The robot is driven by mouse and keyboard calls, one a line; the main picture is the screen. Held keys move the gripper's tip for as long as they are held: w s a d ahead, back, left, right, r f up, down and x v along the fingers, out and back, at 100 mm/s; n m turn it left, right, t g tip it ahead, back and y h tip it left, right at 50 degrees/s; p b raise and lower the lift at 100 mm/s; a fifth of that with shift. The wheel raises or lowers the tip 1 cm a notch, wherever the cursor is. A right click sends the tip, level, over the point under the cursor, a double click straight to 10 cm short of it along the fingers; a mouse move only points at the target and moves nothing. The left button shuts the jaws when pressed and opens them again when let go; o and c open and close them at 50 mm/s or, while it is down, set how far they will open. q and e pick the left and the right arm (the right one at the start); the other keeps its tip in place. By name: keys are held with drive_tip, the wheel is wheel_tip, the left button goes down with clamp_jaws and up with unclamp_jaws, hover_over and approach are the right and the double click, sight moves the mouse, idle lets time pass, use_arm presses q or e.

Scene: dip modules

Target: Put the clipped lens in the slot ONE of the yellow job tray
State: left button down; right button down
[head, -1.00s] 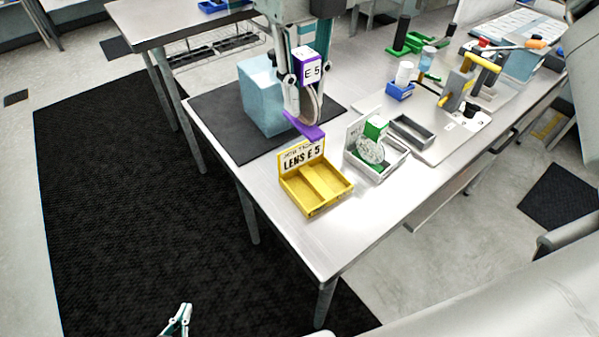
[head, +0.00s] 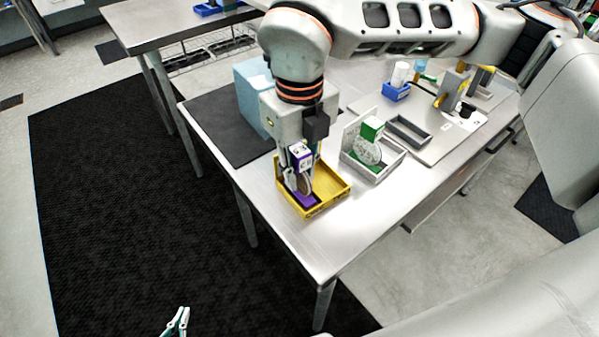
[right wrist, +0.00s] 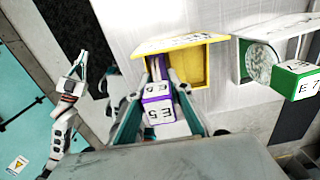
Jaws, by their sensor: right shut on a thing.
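The clipped lens is a round clear disc in a purple holder (head: 300,148) with a white "E 5" label; its label also shows in the right wrist view (right wrist: 158,112). My right gripper (head: 298,170) is shut on it, pointing down over the yellow job tray (head: 338,190). The purple foot is at the tray's left compartment, low between its walls; I cannot tell whether it touches the floor. The right compartment (right wrist: 190,67) is empty. My left gripper (head: 178,322) is open and empty, away from the table.
A grey-white tray (head: 384,172) with a green-clipped lens (head: 368,145) stands just right of the yellow tray. A pale blue block (head: 250,95) stands on a dark mat (head: 215,130) behind. The table's front corner is clear.

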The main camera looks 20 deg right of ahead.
sight(299, 150)
drive_tip(key=shift+f, duration=0.45)
drive_tip(key=shift+f, duration=0.15)
drive_tip(key=c, duration=1.8)
unclamp_jaws()
drive_tip(key=shift+c, duration=0.2)
wheel_tip(299, 150, up, 12)
drive_tip(key=shift+r, duration=0.2)
